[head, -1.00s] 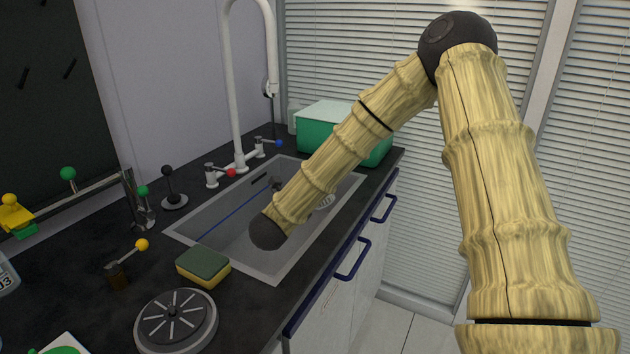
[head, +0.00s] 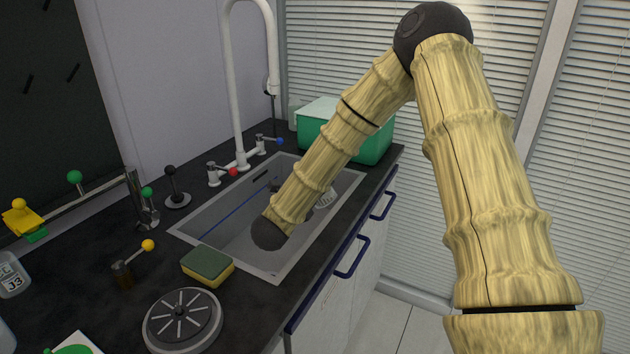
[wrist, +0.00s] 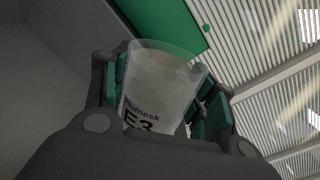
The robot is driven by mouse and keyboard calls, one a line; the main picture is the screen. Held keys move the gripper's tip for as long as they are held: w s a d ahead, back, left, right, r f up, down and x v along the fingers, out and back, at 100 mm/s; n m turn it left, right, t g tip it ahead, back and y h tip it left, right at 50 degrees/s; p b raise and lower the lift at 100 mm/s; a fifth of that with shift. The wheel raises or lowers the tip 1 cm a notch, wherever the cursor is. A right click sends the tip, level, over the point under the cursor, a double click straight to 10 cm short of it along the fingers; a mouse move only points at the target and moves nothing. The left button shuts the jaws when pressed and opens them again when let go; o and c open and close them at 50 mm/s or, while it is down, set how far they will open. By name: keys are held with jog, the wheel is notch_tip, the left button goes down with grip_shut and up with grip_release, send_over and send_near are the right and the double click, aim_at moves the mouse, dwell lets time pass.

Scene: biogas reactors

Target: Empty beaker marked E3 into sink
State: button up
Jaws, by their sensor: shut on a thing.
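The clear beaker marked E3 (wrist: 160,95) is held between the dark, green-padded fingers of my gripper (wrist: 163,88) in the wrist view. Its label faces the camera, and it looks empty or holds only clear content; I cannot tell which. In the head view my arm reaches down over the sink (head: 225,242). My wrist end hides most of the gripper and the beaker there. The beaker's tilt relative to the basin cannot be judged clearly.
A white faucet (head: 234,90) with red and blue taps stands behind the sink. A green box (head: 372,145) is at the far end. A sponge (head: 207,265) and a round grey disc (head: 183,320) lie near the front. A J3 container (head: 12,278) stands at left.

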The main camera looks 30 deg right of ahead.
jog(key=shift+n+p, duration=0.9)
jog(key=shift+p, duration=0.5)
jog(key=shift+w+a+r+n+p, duration=0.15)
jog(key=shift+r+n+p, duration=0.2)
jog(key=shift+n+p, duration=1.2)
jog(key=shift+w+r+n+p, duration=0.15)
jog(key=shift+r+n+p, duration=0.4)
jog(key=shift+p, duration=1.7)
jog(key=shift+w+a+r+n+p, duration=0.2)
jog(key=shift+n+p, duration=0.15)
jog(key=shift+n, duration=0.4)
jog(key=shift+w+a+r+n+p, duration=0.1)
jog(key=shift+w+n+p, duration=0.1)
jog(key=shift+n+p, duration=0.35)
jog(key=shift+w+a+r+n+p, duration=0.15)
jog(key=shift+w+n+p, duration=0.05)
jog(key=shift+n, duration=0.7)
jog(key=shift+w+a+r+n+p, duration=0.2)
jog(key=shift+w+n+p, duration=0.15)
jog(key=shift+n, duration=0.4)
jog(key=shift+w+a+r+n+p, duration=0.15)
jog(key=shift+w+r+n+p, duration=0.15)
jog(key=shift+n, duration=0.4)
jog(key=shift+w+a+r+n+p, duration=0.2)
jog(key=shift+n+p, duration=0.2)
jog(key=shift+n, duration=0.35)
jog(key=shift+f, duration=0.1)
